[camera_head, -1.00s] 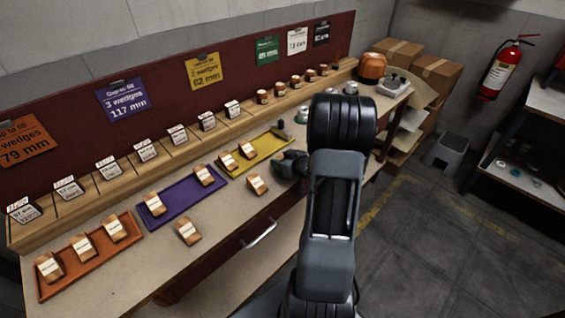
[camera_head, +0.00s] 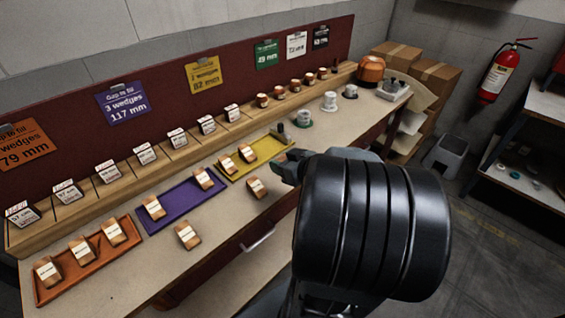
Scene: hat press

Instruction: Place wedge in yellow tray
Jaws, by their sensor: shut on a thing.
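The yellow tray (camera_head: 270,149) lies on the bench in front of the ledge, with two labelled wooden wedges, one at its left (camera_head: 226,164) and one near its middle (camera_head: 247,153). My gripper (camera_head: 283,166) is just off the tray's front right edge, low over the bench. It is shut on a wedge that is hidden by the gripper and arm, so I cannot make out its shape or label. A loose wedge (camera_head: 256,187) lies on the bench in front of the tray, left of my gripper.
The purple tray (camera_head: 178,204) holds two wedges, and the orange tray (camera_head: 68,287) holds three. Another loose wedge (camera_head: 187,235) lies in front of the purple tray. A dark upright piece (camera_head: 281,128) stands by the yellow tray's far end.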

